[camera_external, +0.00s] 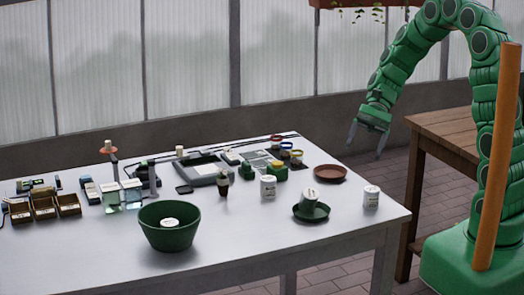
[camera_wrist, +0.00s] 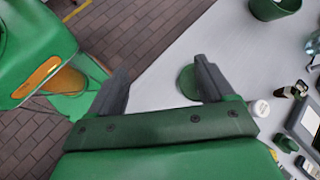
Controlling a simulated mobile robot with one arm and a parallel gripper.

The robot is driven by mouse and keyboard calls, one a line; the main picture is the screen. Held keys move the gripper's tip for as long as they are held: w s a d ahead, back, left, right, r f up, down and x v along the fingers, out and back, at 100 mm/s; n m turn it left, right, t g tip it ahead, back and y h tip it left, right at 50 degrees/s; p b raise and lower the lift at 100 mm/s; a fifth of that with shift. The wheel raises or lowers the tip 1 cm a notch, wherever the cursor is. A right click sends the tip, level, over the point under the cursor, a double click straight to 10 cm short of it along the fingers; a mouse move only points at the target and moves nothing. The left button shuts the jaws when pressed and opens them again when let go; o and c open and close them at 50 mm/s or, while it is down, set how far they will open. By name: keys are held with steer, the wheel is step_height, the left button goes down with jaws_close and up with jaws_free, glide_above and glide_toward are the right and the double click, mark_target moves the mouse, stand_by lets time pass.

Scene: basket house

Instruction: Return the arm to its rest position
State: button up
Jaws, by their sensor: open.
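My arm arches up from its green base at the right of the external view. My gripper (camera_external: 365,148) hangs in the air beyond the table's right end, pointing down, with its fingers apart and nothing between them. In the wrist view my gripper (camera_wrist: 161,66) also shows spread fingers, with brick floor and the table edge seen between them. The right finger partly hides a green dish (camera_wrist: 187,84) on the table.
The white table (camera_external: 245,235) holds a green bowl (camera_external: 170,238) with a white-lidded item inside, a green saucer (camera_external: 311,214) bearing a cup, white jars (camera_external: 371,197) and a brown dish (camera_external: 330,173). A wooden table (camera_external: 445,125) stands behind my arm. An orange post (camera_external: 495,160) stands beside it.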

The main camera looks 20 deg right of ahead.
steer(key=s+d+r+n+t+h, duration=0.2)
steer(key=s+d+r+n+h, duration=0.1)
steer(key=s+d, duration=0.7)
steer(key=s+d+r+n+t+h, duration=0.2)
steer(key=s+d+r+n+h, duration=0.1)
steer(key=s+d, duration=0.7)
steer(key=shift+s+r+n+h, duration=0.4)
steer(key=shift+s+r+h, duration=0.4)
steer(key=shift+h, duration=0.2)
steer(key=shift+w+a, duration=0.1)
steer(key=shift+a, duration=0.05)
